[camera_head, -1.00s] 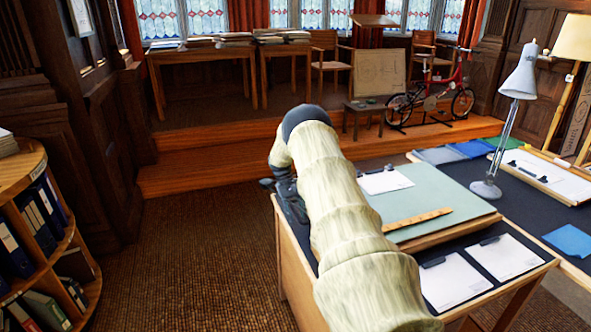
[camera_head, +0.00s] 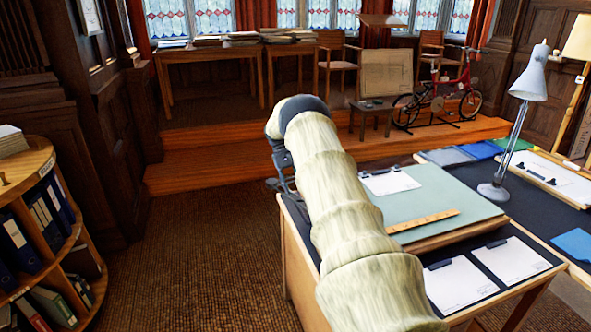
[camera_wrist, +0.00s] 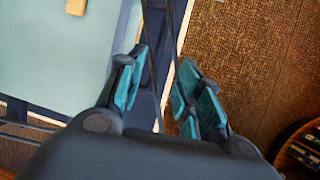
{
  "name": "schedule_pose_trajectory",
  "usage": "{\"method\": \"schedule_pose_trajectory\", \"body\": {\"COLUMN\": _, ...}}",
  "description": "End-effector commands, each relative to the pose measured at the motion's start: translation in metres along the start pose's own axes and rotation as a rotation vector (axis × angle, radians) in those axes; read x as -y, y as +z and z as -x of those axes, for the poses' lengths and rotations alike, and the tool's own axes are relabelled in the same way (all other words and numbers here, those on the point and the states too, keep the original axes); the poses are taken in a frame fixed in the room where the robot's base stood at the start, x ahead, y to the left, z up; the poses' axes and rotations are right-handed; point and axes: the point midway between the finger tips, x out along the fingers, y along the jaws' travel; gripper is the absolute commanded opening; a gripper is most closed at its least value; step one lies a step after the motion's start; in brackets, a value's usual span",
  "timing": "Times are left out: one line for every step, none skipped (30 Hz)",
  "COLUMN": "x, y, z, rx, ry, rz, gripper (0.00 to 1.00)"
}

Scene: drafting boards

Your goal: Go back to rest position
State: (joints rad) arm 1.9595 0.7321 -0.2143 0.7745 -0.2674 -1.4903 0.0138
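My arm, in a pale ribbed sleeve, reaches forward over the near edge of the drafting desk (camera_head: 420,190) in the head view. My gripper (camera_head: 282,178) hangs from its far end near the desk's left corner, partly hidden by the arm.
On the desk are a wooden ruler (camera_head: 423,221), a clipboard (camera_head: 388,181) and a lamp (camera_head: 528,85). A round bookshelf (camera_head: 35,165) with binders stands at left. Carpet (camera_head: 200,250) between bookshelf and desk is free. A wooden step (camera_head: 220,170) lies ahead.

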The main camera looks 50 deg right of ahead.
Motion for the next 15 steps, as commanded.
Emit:
{"method": "schedule_pose_trajectory", "body": {"x": -0.0006, "y": -0.0009, "z": -0.0001, "rx": 0.0, "ry": 0.0, "rz": 0.0, "gripper": 0.35}}
{"method": "schedule_pose_trajectory", "body": {"x": -0.001, "y": -0.0015, "z": -0.0001, "rx": 0.0, "ry": -0.001, "rz": 0.0, "gripper": 0.35}}
{"method": "schedule_pose_trajectory", "body": {"x": -0.0015, "y": -0.0022, "z": -0.0005, "rx": 0.001, "ry": -0.001, "rz": 0.0, "gripper": 0.35}}
{"method": "schedule_pose_trajectory", "body": {"x": -0.0018, "y": -0.0027, "z": -0.001, "rx": 0.001, "ry": -0.002, "rz": 0.0, "gripper": 0.35}}
{"method": "schedule_pose_trajectory", "body": {"x": -0.0022, "y": -0.0033, "z": -0.0017, "rx": 0.002, "ry": -0.002, "rz": 0.001, "gripper": 0.35}}
{"method": "schedule_pose_trajectory", "body": {"x": -0.0026, "y": -0.004, "z": -0.0027, "rx": 0.003, "ry": -0.002, "rz": 0.001, "gripper": 0.35}}
{"method": "schedule_pose_trajectory", "body": {"x": -0.003, "y": -0.0045, "z": -0.0035, "rx": 0.004, "ry": -0.003, "rz": 0.002, "gripper": 0.35}}
{"method": "schedule_pose_trajectory", "body": {"x": -0.0034, "y": -0.005, "z": -0.0041, "rx": 0.004, "ry": -0.003, "rz": 0.002, "gripper": 0.35}}
{"method": "schedule_pose_trajectory", "body": {"x": -0.0038, "y": -0.0055, "z": -0.0046, "rx": 0.005, "ry": -0.004, "rz": 0.002, "gripper": 0.35}}
{"method": "schedule_pose_trajectory", "body": {"x": -0.004, "y": -0.0059, "z": -0.0048, "rx": 0.005, "ry": -0.004, "rz": 0.003, "gripper": 0.35}}
{"method": "schedule_pose_trajectory", "body": {"x": -0.0043, "y": -0.0062, "z": -0.005, "rx": 0.005, "ry": -0.005, "rz": 0.003, "gripper": 0.35}}
{"method": "schedule_pose_trajectory", "body": {"x": -0.0045, "y": -0.0064, "z": -0.0051, "rx": 0.005, "ry": -0.005, "rz": 0.003, "gripper": 0.35}}
{"method": "schedule_pose_trajectory", "body": {"x": -0.0046, "y": -0.0066, "z": -0.0052, "rx": 0.005, "ry": -0.005, "rz": 0.003, "gripper": 0.35}}
{"method": "schedule_pose_trajectory", "body": {"x": -0.0047, "y": -0.0067, "z": -0.0052, "rx": 0.005, "ry": -0.005, "rz": 0.003, "gripper": 0.35}}
{"method": "schedule_pose_trajectory", "body": {"x": -0.0046, "y": -0.0067, "z": -0.0052, "rx": 0.005, "ry": -0.005, "rz": 0.003, "gripper": 0.35}}
